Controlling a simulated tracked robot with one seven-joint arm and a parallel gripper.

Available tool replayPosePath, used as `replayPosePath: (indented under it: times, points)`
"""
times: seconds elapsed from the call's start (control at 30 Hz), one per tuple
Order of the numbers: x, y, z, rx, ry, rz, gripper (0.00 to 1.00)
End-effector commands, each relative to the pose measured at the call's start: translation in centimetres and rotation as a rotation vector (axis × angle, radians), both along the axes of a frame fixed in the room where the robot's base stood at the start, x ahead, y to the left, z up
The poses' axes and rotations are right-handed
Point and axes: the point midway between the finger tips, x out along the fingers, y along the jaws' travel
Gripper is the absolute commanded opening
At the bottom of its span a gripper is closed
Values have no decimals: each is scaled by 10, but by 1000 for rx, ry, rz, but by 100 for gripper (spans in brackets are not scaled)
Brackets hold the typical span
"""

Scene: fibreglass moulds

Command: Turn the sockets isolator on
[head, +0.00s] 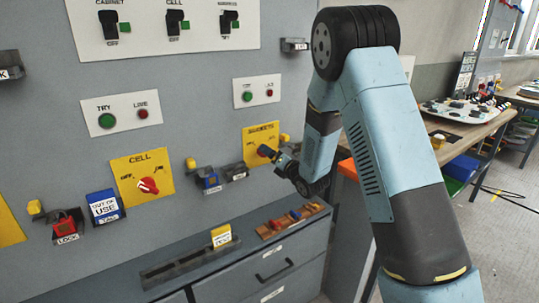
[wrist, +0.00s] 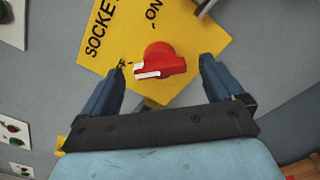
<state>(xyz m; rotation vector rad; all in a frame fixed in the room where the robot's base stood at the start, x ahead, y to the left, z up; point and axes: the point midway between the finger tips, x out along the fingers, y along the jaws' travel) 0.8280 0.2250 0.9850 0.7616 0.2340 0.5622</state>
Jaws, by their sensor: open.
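The sockets isolator is a yellow plate (head: 262,133) on the grey panel, lettered SOCKETS. It also shows in the wrist view (wrist: 187,30), with ON and OFF marks. Its red knob (wrist: 165,60) has a white-marked end pointing left, towards the OFF mark. In the head view my gripper hides the knob. My gripper (head: 267,153) is at the plate. In the wrist view my gripper (wrist: 162,66) is open, with one blue finger on each side of the knob. Gaps show between the fingers and the knob, so it is not gripped.
To the left is a yellow CELL isolator (head: 130,165) with a red knob. A blue tag (head: 104,207) and a red lock (head: 67,228) hang near it. Beneath the panel, a grey cabinet (head: 262,265) carries a wooden rack (head: 291,222). Small lock-like items flank the sockets plate.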

Motion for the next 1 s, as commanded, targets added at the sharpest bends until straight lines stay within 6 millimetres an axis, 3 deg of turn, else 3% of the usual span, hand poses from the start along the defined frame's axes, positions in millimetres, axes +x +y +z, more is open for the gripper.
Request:
replayPosePath:
  times: [0.2, 0.57, 1.0]
  points:
    - [17, 12, 0, 0, 0, 1, 94]
    - [21, 14, 0, 1, 1, 1, 94]
    - [21, 14, 0, 0, 0, 0, 54]
